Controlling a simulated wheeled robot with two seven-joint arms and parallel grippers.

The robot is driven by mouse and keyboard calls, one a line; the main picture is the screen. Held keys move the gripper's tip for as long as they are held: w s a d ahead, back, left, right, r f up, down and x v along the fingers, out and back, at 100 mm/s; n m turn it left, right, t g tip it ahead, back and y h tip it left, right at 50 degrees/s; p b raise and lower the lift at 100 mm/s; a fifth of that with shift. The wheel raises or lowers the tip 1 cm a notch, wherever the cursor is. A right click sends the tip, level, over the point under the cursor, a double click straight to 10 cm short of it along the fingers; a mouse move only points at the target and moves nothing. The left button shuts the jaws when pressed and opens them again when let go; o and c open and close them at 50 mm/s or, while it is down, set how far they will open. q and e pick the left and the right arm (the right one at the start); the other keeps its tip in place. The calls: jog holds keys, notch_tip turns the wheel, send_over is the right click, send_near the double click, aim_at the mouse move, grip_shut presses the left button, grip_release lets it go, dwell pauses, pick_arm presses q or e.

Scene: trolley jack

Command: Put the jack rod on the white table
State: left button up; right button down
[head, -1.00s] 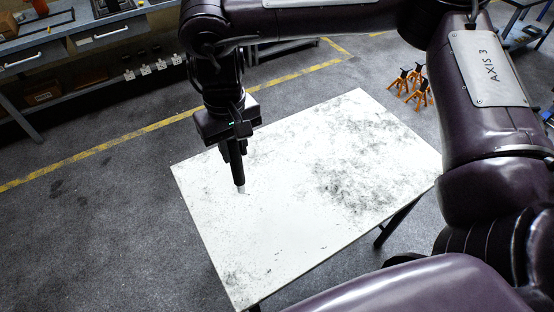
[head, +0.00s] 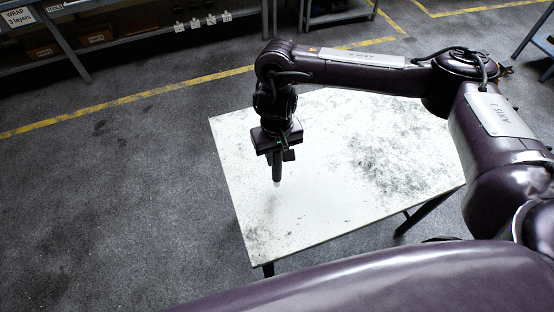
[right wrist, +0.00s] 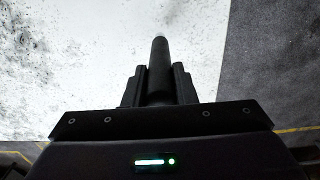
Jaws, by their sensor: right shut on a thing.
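The white table (head: 330,215) stands in the middle of the head view, its top scuffed with dark smudges; it also shows in the right wrist view (right wrist: 60,70). My right gripper (head: 279,156) is over the left part of the table top. In the right wrist view my right gripper (right wrist: 159,88) is shut on the jack rod (right wrist: 159,62), a dark round bar between the two fingers. In the head view the jack rod (head: 277,172) points down, with a pale lower tip close to the table top. I cannot tell whether the tip touches it. My left gripper is not in view.
The table top is otherwise empty. Grey floor with a yellow line (head: 130,99) lies to the left and behind. A shelf unit with boxes (head: 97,38) stands at the back left. My right arm crosses above the table's far side.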

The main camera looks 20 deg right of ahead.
jog(key=shift+f, duration=1.15)
jog(key=c, duration=1.2)
grip_release()
jog(key=shift+f, duration=0.1)
notch_tip(320, 180, up, 12)
jog(key=shift+r+p, duration=0.1)
jog(key=shift+p, duration=0.4)
